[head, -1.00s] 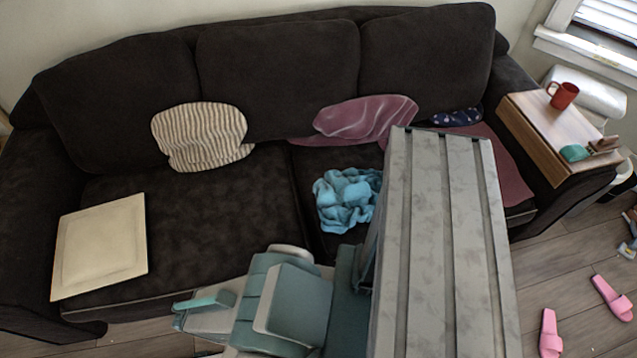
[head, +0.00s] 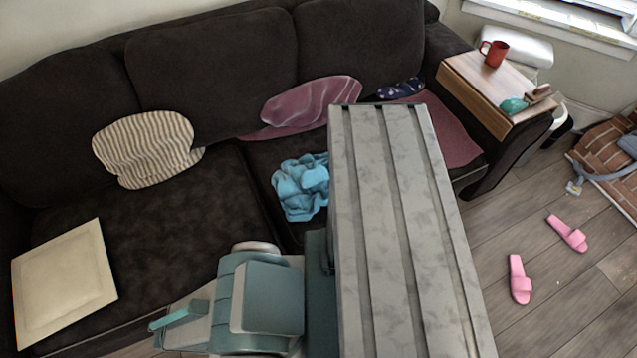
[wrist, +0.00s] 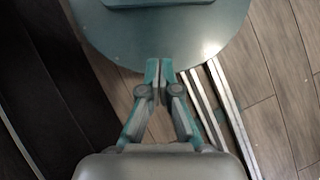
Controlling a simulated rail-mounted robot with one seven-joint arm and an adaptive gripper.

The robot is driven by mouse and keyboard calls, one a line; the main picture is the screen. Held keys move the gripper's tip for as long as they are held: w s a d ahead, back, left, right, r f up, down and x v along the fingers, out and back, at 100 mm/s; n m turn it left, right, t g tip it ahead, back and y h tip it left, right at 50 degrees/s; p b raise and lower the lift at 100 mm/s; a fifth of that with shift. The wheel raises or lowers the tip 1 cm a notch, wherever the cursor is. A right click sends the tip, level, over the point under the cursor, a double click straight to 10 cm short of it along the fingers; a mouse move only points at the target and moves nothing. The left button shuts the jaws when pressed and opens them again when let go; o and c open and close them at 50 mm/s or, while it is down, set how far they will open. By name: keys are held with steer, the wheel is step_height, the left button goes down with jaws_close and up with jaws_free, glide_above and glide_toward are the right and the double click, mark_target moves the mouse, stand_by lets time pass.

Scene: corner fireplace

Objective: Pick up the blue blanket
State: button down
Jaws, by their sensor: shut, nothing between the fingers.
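The blue blanket (head: 301,187) lies crumpled on the dark sofa seat in the head view, left of my grey column, which hides part of its right side. My gripper (wrist: 158,62) shows in the wrist view with its two teal fingers together and nothing between them. It is over the floor beside the sofa's dark edge, in front of a part of my own base. The blanket is not in the wrist view, and the gripper is apart from it. In the head view the fingertips cannot be made out clearly.
The dark sofa (head: 150,220) holds a striped pillow (head: 147,150), a cream square board (head: 65,284) and a mauve cloth (head: 312,103). A wooden armrest tray (head: 480,85) bears a red mug (head: 494,53). Pink slippers (head: 519,279) lie on the open wooden floor at right.

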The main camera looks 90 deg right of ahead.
stand_by(0.4)
steer(key=c, duration=0.9)
jaws_free()
